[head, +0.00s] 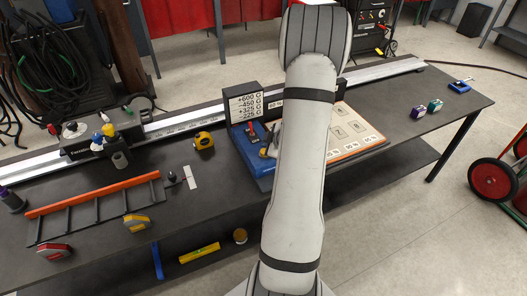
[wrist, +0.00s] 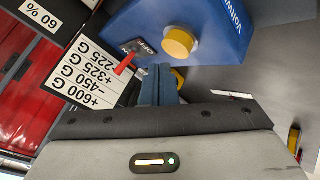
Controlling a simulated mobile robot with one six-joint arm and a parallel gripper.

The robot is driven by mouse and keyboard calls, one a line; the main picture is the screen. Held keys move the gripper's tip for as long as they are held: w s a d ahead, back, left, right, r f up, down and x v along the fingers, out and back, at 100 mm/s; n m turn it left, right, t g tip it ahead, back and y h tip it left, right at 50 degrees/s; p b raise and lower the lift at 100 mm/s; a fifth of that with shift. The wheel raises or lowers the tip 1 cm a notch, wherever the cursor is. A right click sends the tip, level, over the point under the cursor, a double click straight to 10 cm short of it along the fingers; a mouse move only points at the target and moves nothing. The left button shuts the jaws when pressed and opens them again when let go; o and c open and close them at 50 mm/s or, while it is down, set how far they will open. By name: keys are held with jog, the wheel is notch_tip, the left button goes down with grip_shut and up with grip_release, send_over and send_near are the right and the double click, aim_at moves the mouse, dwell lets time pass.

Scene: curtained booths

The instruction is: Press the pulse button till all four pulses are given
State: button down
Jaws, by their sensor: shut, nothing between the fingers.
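The blue box (head: 240,141) stands on the bench beside my arm, which hides its right part. In the wrist view, seen upside down, the blue box (wrist: 205,25) carries a round yellow button (wrist: 178,43), a red toggle lever (wrist: 126,62) and a small plate reading OFF. The yellow button looks like the pulse button; its label is not readable. My gripper (wrist: 158,80) is shut and empty, its fingertips close to the box, below the button in the picture. I cannot tell whether they touch the box; they are apart from the button.
A sign (head: 245,104) behind the box reads +600 G, −450 G, +325 G, −225 G. A board with numbered squares (head: 350,128) lies right of my arm.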

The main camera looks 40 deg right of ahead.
jog(key=shift+r, duration=0.1)
notch_tip(320, 180, up, 6)
jog(key=p, duration=0.5)
dwell(3.1)
jog(key=s+a+r+m+g+h, duration=0.1)
jog(key=a+r+m+h, duration=0.15)
jog(key=a+r, duration=0.45)
jog(key=s+a+r+m+g+h, duration=0.1)
jog(key=a+r+m+g, duration=0.15)
jog(key=a+r, duration=0.45)
jog(key=s+a+r+m+g+y, duration=0.1)
jog(key=s+a+r, duration=0.3)
jog(key=s+a, duration=0.4)
jog(key=s+a+r+m+g+y, duration=0.1)
jog(key=s+a+r+m+y, duration=0.1)
jog(key=s+a, duration=0.7)
jog(key=shift+a+r+m+y, duration=0.25)
jog(key=shift+r+y, duration=0.2)
jog(key=shift+r, duration=0.4)
